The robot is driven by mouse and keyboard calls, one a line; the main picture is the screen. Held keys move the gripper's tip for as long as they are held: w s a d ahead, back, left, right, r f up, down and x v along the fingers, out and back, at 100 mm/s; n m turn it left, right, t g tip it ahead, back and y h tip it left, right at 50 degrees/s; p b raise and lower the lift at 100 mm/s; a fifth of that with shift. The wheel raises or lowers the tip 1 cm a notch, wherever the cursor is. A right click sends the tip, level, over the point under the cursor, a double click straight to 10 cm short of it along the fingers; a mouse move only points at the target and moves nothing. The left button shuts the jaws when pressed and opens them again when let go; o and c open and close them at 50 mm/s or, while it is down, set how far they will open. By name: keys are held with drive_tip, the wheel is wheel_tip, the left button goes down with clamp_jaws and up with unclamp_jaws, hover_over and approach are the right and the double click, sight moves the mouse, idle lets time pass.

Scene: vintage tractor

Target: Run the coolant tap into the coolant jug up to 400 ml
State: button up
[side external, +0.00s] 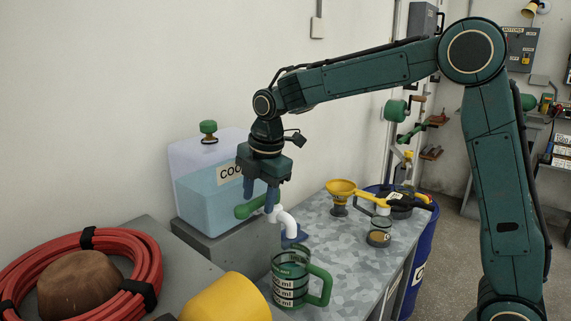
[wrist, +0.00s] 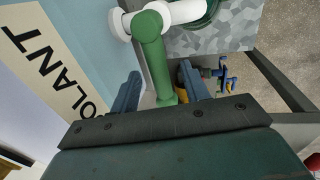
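The coolant tap has a white pipe (side external: 283,218) that bends down and a green lever (side external: 248,208). The lever also shows in the wrist view (wrist: 153,55). My gripper (side external: 261,194) points down at the lever. In the wrist view my gripper (wrist: 160,78) is open, with the lever between its blue fingers and gaps on both sides. A blue piece shows at the spout's lower end. The jug's liquid level cannot be told.
The coolant tank (side external: 205,190) of pale blue liquid stands behind the tap. A coiled red hose (side external: 148,262) and a yellow object (side external: 226,298) lie at front left. A yellow funnel (side external: 341,187) and a small jar (side external: 380,233) stand farther along the bench (side external: 335,240).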

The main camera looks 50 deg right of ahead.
sight(237, 208)
drive_tip(key=shift+a, duration=0.2)
drive_tip(key=shift+s+a, duration=0.2)
drive_tip(key=shift+a, duration=1.45)
drive_tip(key=shift+s+a, duration=0.15)
drive_tip(key=shift+a, duration=1.45)
drive_tip(key=shift+r, duration=0.1)
wheel_tip(237, 208, up, 13)
drive_tip(key=s, duration=0.2)
drive_tip(key=shift+s+r, duration=0.15)
drive_tip(key=shift+s, duration=0.2)
drive_tip(key=shift+s+d, duration=0.1)
drive_tip(key=s+d+f+m+t, duration=0.1)
drive_tip(key=s+d+f+m, duration=0.2)
drive_tip(key=s+m, duration=0.3)
drive_tip(key=s+d+f+m+t, duration=0.1)
drive_tip(key=s+d+f+m, duration=0.2)
drive_tip(key=s+m, duration=0.3)
drive_tip(key=s+d+f+m+t, duration=0.1)
drive_tip(key=s+d+f+m, duration=0.3)
drive_tip(key=s, duration=0.9)
drive_tip(key=shift+s+d+m, duration=0.2)
drive_tip(key=shift+d+m, duration=0.35)
drive_tip(key=shift+m, duration=0.55)
